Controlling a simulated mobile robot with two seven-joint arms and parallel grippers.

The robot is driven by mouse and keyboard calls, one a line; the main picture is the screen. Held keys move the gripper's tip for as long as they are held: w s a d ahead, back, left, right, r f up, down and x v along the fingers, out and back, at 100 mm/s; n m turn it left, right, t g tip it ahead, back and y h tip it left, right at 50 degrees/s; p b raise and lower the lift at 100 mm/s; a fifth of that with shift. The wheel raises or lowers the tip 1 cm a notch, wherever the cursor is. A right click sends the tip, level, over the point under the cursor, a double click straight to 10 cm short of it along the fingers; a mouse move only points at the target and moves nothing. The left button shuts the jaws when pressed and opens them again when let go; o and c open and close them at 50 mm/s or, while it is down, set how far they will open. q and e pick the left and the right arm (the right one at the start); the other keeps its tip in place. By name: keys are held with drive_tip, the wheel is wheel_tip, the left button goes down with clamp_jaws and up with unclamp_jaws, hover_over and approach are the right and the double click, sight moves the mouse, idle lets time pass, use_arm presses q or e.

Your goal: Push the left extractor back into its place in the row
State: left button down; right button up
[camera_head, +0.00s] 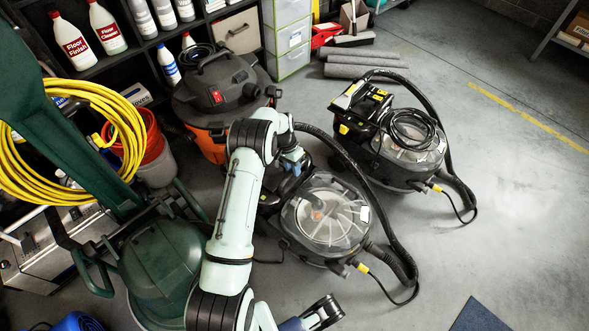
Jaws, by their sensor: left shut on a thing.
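The left extractor (325,217), a dark machine with a clear round lid and a black hose, stands on the floor in the middle. The right extractor (405,150) stands upright behind it to the right, turned at an angle, with a coiled cord on top. My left arm reaches over from the bottom. My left gripper (293,163) is at the left extractor's dark rear end, shut on it; my arm partly hides the contact. My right gripper (323,311) seems to show at the bottom edge, away from both extractors; its jaws are unclear.
An orange-and-black vacuum (215,95) stands close behind the left extractor. A green floor machine (160,265) and yellow hose (115,115) are at left. Grey rolls (365,62) lie at the back. A blue mat (478,316) lies at front right. The right floor is clear.

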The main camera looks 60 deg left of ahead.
use_arm(q)
drive_tip(key=shift+s+a, duration=0.2)
drive_tip(key=shift+a, duration=0.1)
drive_tip(key=c, duration=0.9)
unclamp_jaws()
drive_tip(key=shift+r, duration=0.15)
drive_tip(key=p+v, duration=0.3)
drive_tip(key=v, duration=1)
use_arm(e)
drive_tip(key=shift+t, duration=0.4)
drive_tip(key=r, duration=0.1)
drive_tip(key=w+a+r, duration=0.1)
drive_tip(key=r, duration=0.2)
drive_tip(key=shift+w+a+r, duration=0.25)
drive_tip(key=shift+a+r, duration=0.1)
drive_tip(key=shift+r, duration=0.05)
use_arm(q)
drive_tip(key=shift+d, duration=0.2)
use_arm(e)
drive_tip(key=shift+d, duration=0.1)
